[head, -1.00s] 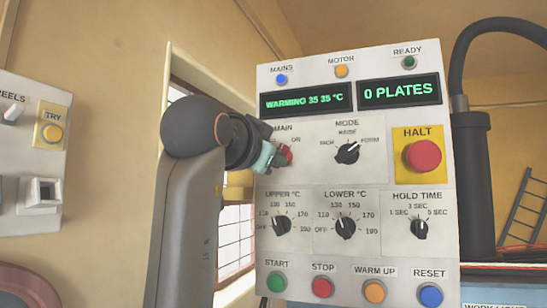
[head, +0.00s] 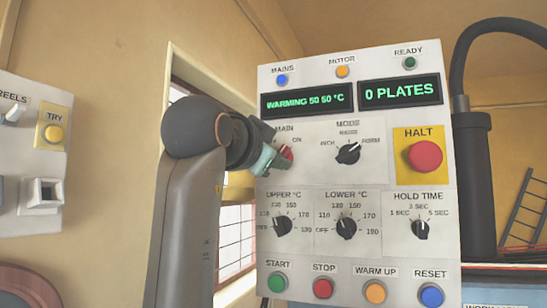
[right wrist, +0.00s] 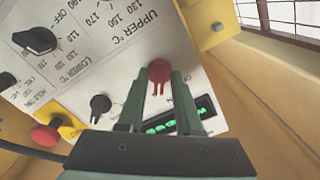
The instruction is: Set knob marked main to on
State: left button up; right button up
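The MAIN knob (head: 288,153) is red and sits at the upper left of the grey control panel, partly hidden by my right gripper (head: 272,158). In the right wrist view the red knob (right wrist: 159,72) lies between the two green fingers of my right gripper (right wrist: 161,82), which look closed against its sides. The ON label (head: 297,140) shows just above the knob; the OFF side is covered, and I cannot clearly read the knob's pointer. The panel display (head: 307,101) is lit and reads WARMING 50 50 °C. My left gripper is not in view.
Right of MAIN are the black MODE knob (head: 347,153) and red HALT button (head: 425,156). Black temperature knobs (head: 282,226) and coloured push buttons (head: 323,288) sit below. Another panel (head: 35,150) is at the far left, beyond my right arm.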

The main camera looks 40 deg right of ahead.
jog(key=shift+o, duration=0.7)
jog(key=b+v, duration=0.2)
jog(key=v, duration=1)
jog(key=shift+s+a+b, duration=0.15)
jog(key=shift+a+b, duration=0.05)
jog(key=shift+b, duration=0.1)
